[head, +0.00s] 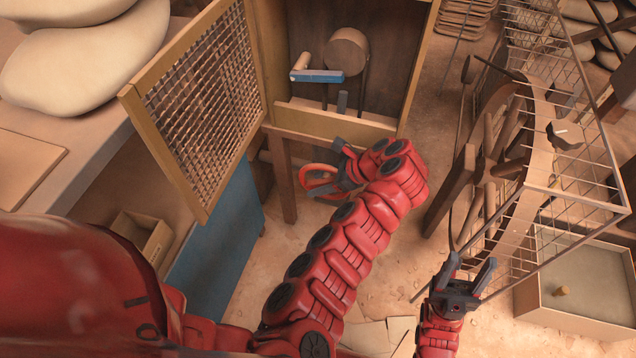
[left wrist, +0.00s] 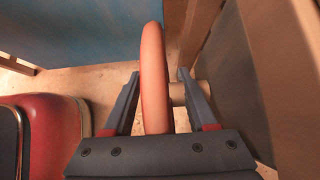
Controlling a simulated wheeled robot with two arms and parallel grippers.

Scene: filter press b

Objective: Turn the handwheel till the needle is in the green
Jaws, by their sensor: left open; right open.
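The orange-red handwheel (head: 316,178) is below the front of the open wooden cabinet, partly hidden by my left gripper (head: 328,170). In the left wrist view, the handwheel's rim (left wrist: 153,60) stands edge-on between the two open fingers of my left gripper (left wrist: 158,78). Space shows on both sides of the rim near the fingertips. A short pale shaft (left wrist: 178,93) runs from the wheel toward the right finger. My right gripper (head: 471,268) is open and empty at the lower right, beside a wire rack. I cannot make out a gauge, needle or green zone.
The open mesh door (head: 200,105) stands left of my left arm. The cabinet holds a round wooden drum (head: 346,52) and a blue-handled crank (head: 317,76). The wire rack (head: 520,215) and a shallow box (head: 575,312) crowd the right side.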

